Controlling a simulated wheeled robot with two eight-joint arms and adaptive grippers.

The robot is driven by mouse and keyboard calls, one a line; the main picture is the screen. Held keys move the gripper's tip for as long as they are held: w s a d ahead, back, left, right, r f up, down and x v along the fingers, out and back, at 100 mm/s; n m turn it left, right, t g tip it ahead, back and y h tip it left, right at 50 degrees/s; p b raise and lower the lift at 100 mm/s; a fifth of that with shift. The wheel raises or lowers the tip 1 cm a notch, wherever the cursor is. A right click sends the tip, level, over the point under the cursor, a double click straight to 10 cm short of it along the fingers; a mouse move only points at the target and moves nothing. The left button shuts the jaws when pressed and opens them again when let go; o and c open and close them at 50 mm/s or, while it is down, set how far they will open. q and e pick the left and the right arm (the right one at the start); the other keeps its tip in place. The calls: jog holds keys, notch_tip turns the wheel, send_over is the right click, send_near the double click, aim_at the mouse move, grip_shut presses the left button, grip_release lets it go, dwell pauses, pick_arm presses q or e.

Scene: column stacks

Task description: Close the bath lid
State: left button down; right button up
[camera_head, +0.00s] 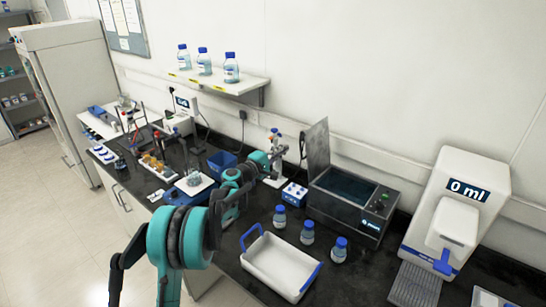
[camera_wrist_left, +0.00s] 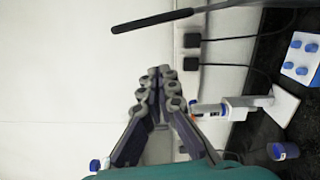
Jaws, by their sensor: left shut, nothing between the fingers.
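The bath (camera_head: 345,214) is a dark grey box with water inside and a control panel at its right side. Its lid (camera_head: 318,148) is a grey panel standing upright at the bath's left end, so the bath is open. My left gripper (camera_head: 282,153) is shut and empty, just left of the raised lid and apart from it. In the left wrist view, my left gripper's (camera_wrist_left: 160,72) fingers are together in front of the wall. My right gripper is out of view.
Blue-capped bottles (camera_head: 307,233) and a white tray with blue handles (camera_head: 283,262) stand in front of the bath. A small blue-and-white box (camera_head: 294,194) sits left of it. A white dispenser (camera_head: 463,215) is at right. A shelf (camera_head: 222,86) with bottles hangs behind.

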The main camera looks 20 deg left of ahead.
aim_at(301, 149)
pick_arm(q)
jog(key=d, duration=0.2)
jog(key=s+d, duration=0.1)
jog(key=shift+d+r, duration=0.35)
jog(key=shift+d, duration=0.05)
jog(key=shift+d, duration=0.1)
jog(key=shift+s+d+r+m, duration=0.15)
jog(key=shift+s+d+m, duration=0.05)
jog(key=shift+d+m, duration=0.2)
jog(key=shift+s+d+r+m, duration=0.1)
jog(key=shift+s+d+m, duration=0.15)
jog(key=shift+d, duration=0.25)
jog(key=s+d+f+m+b, duration=0.3)
jog(key=s+d+m+b, duration=0.15)
jog(key=d+m, duration=0.6)
jog(key=s+d+f+m+y+b, duration=0.1)
jog(key=s+d+f+m+b, duration=0.2)
jog(key=f, duration=0.9)
jog(key=shift+d+f+m+g+b, duration=0.35)
jog(key=shift+d+m+b, duration=1.35)
jog(key=shift+d+b, duration=1.05)
